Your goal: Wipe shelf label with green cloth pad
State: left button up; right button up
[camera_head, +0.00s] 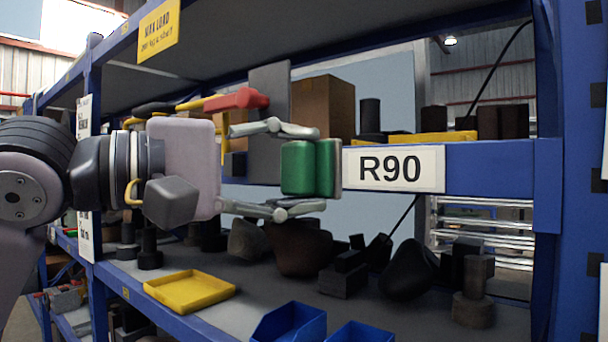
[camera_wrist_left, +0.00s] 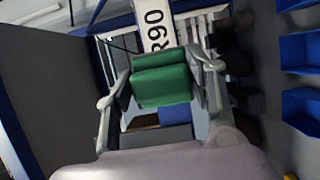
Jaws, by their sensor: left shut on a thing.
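The shelf label (camera_head: 393,169) is a white plate marked R90 on the blue front beam of the shelf. It also shows at the top of the left wrist view (camera_wrist_left: 154,24). My left gripper (camera_head: 300,168) is shut on the green cloth pad (camera_head: 298,167), which also shows between the fingers in the left wrist view (camera_wrist_left: 162,84). The pad is upright at the left edge of the label, and the lettering is uncovered. I cannot tell whether the pad touches the label. My right gripper is not in view.
A blue upright (camera_head: 570,170) stands right of the label. On the lower shelf are a yellow tray (camera_head: 190,291), blue bins (camera_head: 290,323) and several dark parts. A cardboard box (camera_head: 323,105) and a red-handled tool (camera_head: 238,99) are on the shelf behind the gripper. A yellow load sign (camera_head: 158,30) hangs above.

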pick_arm(q)
jog(key=shift+s, duration=0.1)
jog(key=shift+s+a+b, duration=0.55)
jog(key=shift+s+a, duration=0.35)
jog(key=shift+s, duration=0.3)
jog(key=shift+w, duration=0.1)
